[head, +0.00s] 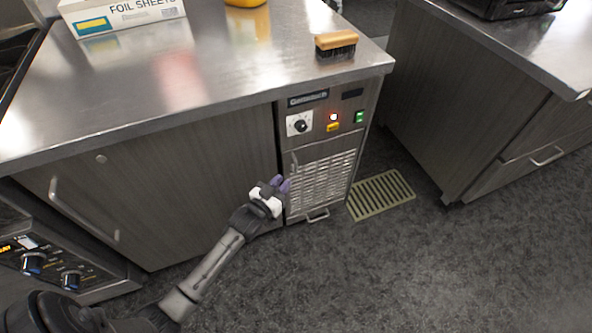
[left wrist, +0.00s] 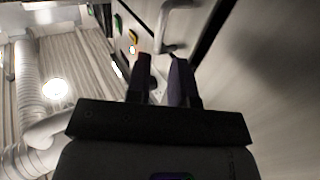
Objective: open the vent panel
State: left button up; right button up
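The vent panel (head: 324,178) is a slatted metal panel low on the front of the grey cabinet unit. It looks shut. A small upright handle (head: 294,162) is at its upper left edge, and a metal handle also shows in the left wrist view (left wrist: 166,30). My left gripper (head: 282,185) is at the panel's left edge, just below that handle. In the left wrist view, its two dark purple fingers (left wrist: 161,72) are apart with nothing visible between them. The handle lies just beyond the fingertips; contact is not clear. My right gripper is not in view.
Above the panel are a dial (head: 300,124), a lit red lamp and coloured switches. A wooden brush (head: 336,45) and foil box (head: 122,14) lie on the steel counter (head: 225,75). A floor grate (head: 381,194) lies right of the panel. The floor in front is clear.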

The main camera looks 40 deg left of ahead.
aim_at(296, 171)
pick_arm(q)
jog(key=w+b, duration=0.1)
jog(key=w, duration=0.1)
jog(key=w+b, duration=0.1)
jog(key=w, duration=0.3)
jog(key=shift+w+a+f+b, duration=0.15)
jog(key=shift+w+a+b, duration=0.15)
jog(key=shift+b, duration=0.1)
jog(key=shift+w+a, duration=0.1)
jog(key=shift+w, duration=0.5)
jog(key=shift+c, duration=0.3)
grip_shut()
